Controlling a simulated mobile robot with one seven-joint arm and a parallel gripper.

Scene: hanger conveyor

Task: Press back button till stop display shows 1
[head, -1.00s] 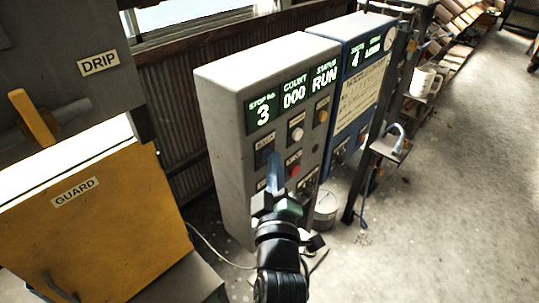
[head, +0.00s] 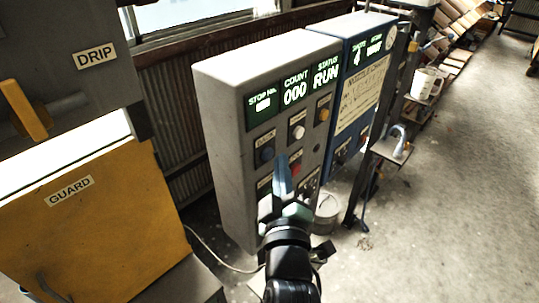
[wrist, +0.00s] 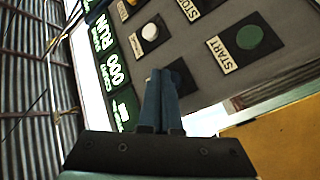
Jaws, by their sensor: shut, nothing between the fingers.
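The grey control box (head: 222,130) stands ahead, with STOP No., COUNT and STATUS displays. The stop display (head: 263,103) shows a pale block with no readable digit; COUNT reads 000 and STATUS reads RUN. A blue button (head: 266,154) sits below the stop display; its label is too small to read surely. My gripper (head: 282,160) is shut and empty, its blue fingertips just right of the blue button in the head view. I cannot tell whether they touch the panel. In the wrist view, the fingers (wrist: 161,75) partly cover a dark button plate.
A white button (head: 298,132), an orange button (head: 323,115) and a red button (head: 295,169) are close by. The wrist view shows a green START button (wrist: 249,37). A blue box (head: 362,60) adjoins at right; a yellow guard (head: 110,230) stands at left.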

